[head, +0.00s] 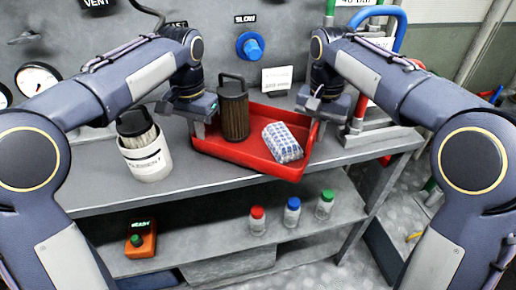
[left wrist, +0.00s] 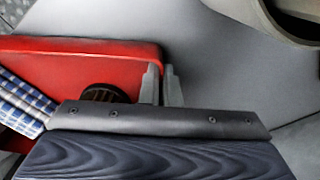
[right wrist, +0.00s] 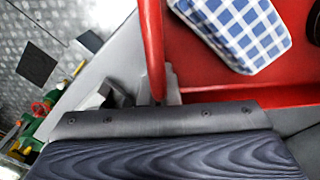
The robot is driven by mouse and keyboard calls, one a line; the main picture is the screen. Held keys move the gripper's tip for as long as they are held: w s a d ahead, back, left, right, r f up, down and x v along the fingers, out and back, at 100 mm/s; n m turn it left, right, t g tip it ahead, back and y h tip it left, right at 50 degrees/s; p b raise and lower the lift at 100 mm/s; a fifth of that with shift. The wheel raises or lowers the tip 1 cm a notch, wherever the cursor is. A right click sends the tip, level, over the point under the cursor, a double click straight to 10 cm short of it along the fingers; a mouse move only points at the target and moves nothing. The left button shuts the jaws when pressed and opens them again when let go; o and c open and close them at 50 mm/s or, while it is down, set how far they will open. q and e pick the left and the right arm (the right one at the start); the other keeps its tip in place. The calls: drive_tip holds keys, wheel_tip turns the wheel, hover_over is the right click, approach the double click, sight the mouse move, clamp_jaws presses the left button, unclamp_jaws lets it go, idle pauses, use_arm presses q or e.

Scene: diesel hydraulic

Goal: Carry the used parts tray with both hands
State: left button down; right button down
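The red used parts tray (head: 240,160) is at the bench's front edge; I cannot tell whether it touches the bench. It holds a dark brown filter element (head: 234,112), upright with a black handle, and a blue-white checked cloth (head: 283,143). My left gripper (head: 201,126) is at the tray's left wall; in the left wrist view its fingers (left wrist: 162,85) sit close together on either side of the wall. My right gripper (head: 317,115) is at the right wall; in the right wrist view the red wall runs down between its fingers (right wrist: 158,92), whose left one is partly hidden.
A white bucket (head: 147,158) holding an element stands left of the tray on the grey bench (head: 195,182). A white card (head: 277,80) stands behind it. The shelf below holds several capped jars (head: 292,212) and an orange device (head: 141,240). A hose stand is at right.

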use_arm(q)
drive_tip(key=c, duration=1.7)
unclamp_jaws()
drive_tip(key=shift+f, duration=0.25)
use_arm(e)
drive_tip(key=c, duration=1.7)
unclamp_jaws()
drive_tip(key=shift+f, duration=0.25)
drive_tip(key=shift+r, duration=0.1)
use_arm(q)
wheel_tip(320, 180, up, 12)
use_arm(e)
wheel_tip(320, 180, up, 12)
drive_tip(key=shift+f, duration=0.1)
